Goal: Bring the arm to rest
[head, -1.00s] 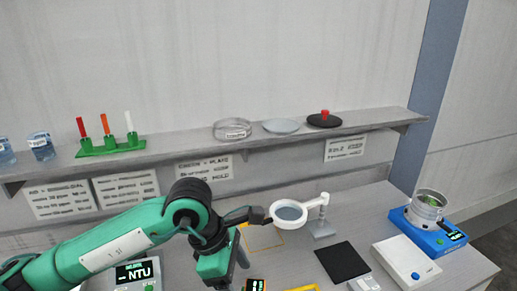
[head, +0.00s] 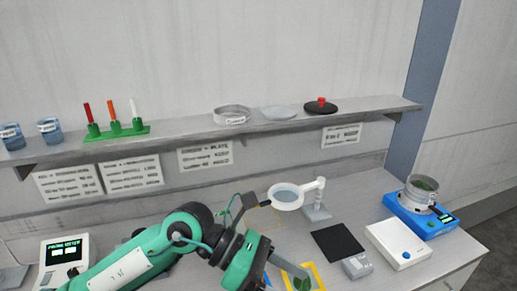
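My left arm comes in from the lower left and bends down at a green joint near the bench's middle. Its gripper end (head: 247,266) is low in the head view, left of a yellow-framed square (head: 318,273) with green leaves on it. The fingers are not clear enough to tell open from shut, and I see nothing held. My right arm is not in view.
A white magnifier (head: 285,196) stands just beyond the arm. A black mat (head: 337,242), a white scale (head: 398,245) and a blue device (head: 420,214) bearing a dish of greens are right. A meter (head: 64,258) is left. The shelf (head: 190,131) holds tubes and dishes.

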